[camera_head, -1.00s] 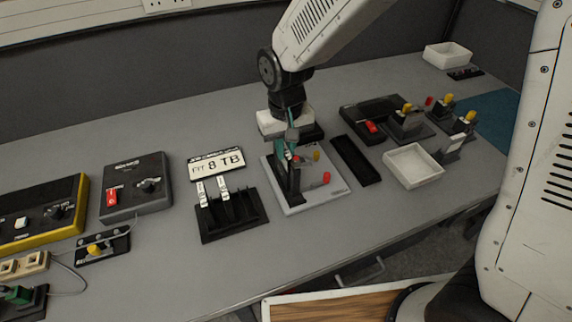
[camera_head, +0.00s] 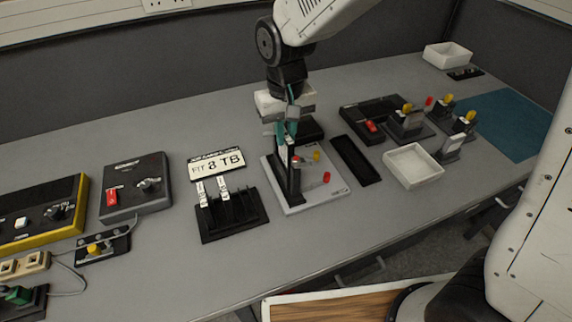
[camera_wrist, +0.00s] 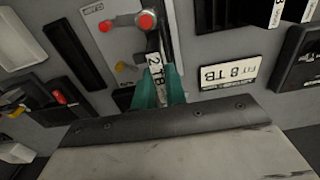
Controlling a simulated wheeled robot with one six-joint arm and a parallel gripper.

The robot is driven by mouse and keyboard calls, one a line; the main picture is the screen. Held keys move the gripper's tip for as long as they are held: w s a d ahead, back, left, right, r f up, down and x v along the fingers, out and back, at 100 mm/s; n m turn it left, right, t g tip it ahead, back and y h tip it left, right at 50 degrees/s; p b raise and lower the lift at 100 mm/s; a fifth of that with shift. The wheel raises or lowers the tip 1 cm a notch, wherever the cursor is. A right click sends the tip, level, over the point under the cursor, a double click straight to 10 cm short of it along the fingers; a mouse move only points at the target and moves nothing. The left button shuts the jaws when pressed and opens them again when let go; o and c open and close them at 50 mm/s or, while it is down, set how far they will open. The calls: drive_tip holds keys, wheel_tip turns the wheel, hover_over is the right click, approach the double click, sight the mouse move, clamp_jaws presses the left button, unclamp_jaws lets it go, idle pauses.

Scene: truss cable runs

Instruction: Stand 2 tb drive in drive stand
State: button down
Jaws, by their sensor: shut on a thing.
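The 2 TB drive (camera_wrist: 156,67), with a white label on its end, is between the teal fingers of my gripper (camera_wrist: 160,88) in the wrist view. In the head view my gripper (camera_head: 287,130) is shut on it, above the dark upright part of a grey bay unit (camera_head: 335,194). How far the drive sits in that unit cannot be told. The black slotted drive stand (camera_head: 250,226) is to the left of the unit. Two white-labelled drives (camera_head: 202,193) (camera_head: 223,188) stand in its left part, and its right part looks free.
A sign (camera_head: 217,163) reading "FIT 8 TB" stands behind the drive stand. A grey switch box (camera_head: 135,190) is to the left. A black tray (camera_head: 356,160) and a white bin (camera_head: 413,166) are to the right. The bench in front of the stand is clear.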

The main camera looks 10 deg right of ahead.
drive_tip(key=shift+r, duration=2.1)
